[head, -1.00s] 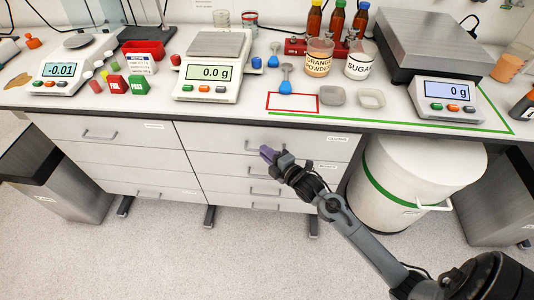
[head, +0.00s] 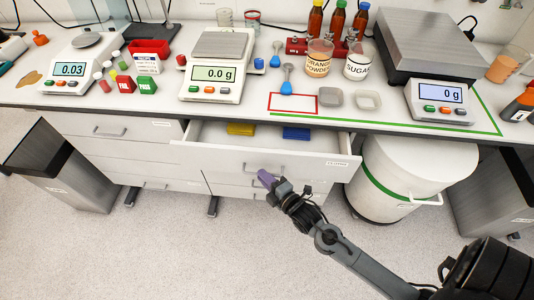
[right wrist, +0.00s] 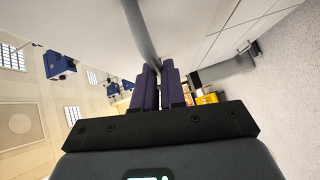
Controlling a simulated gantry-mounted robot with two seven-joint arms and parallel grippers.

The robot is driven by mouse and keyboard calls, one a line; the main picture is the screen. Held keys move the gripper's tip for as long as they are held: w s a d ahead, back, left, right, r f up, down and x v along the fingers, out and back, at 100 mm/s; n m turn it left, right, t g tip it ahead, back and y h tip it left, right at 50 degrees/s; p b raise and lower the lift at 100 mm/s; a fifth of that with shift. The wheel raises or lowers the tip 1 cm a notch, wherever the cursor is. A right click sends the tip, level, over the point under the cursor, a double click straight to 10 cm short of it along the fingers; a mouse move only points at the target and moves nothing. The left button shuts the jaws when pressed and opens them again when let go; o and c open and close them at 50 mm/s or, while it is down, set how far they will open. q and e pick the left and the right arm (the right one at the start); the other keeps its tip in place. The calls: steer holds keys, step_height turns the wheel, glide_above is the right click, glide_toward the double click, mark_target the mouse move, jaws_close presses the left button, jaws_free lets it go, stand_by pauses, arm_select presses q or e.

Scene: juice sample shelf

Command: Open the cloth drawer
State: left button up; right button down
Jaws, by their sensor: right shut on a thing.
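The cloth drawer (head: 310,165) under the bench is pulled partly out. A yellow cloth (head: 240,129) and a blue cloth (head: 296,133) lie inside it. My right gripper (head: 266,177) is at the front of this drawer and shut on its handle (head: 250,168). In the right wrist view the purple fingers (right wrist: 157,84) are close together at the grey handle bar (right wrist: 142,35). The fingers hide part of the handle. My left gripper is not in view.
The bench top (head: 230,112) above holds scales, cups, bottles and small boxes. A white drum (head: 400,178) stands right of the drawers, and a steel bin (head: 75,175) stands at the left. The floor in front is clear.

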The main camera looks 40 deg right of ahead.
steer(key=s+a+p, duration=0.9)
steer(key=s+a, duration=0.5)
steer(key=a, duration=0.1)
steer(key=shift+f, duration=0.1)
steer(key=c, duration=1.2)
jaws_free()
steer(key=shift+s, duration=0.1)
steer(key=s+r+p, duration=0.1)
steer(key=s+p, duration=0.1)
steer(key=s, duration=0.8)
steer(key=shift+s+a+r, duration=0.15)
steer(key=shift+s+r, duration=0.15)
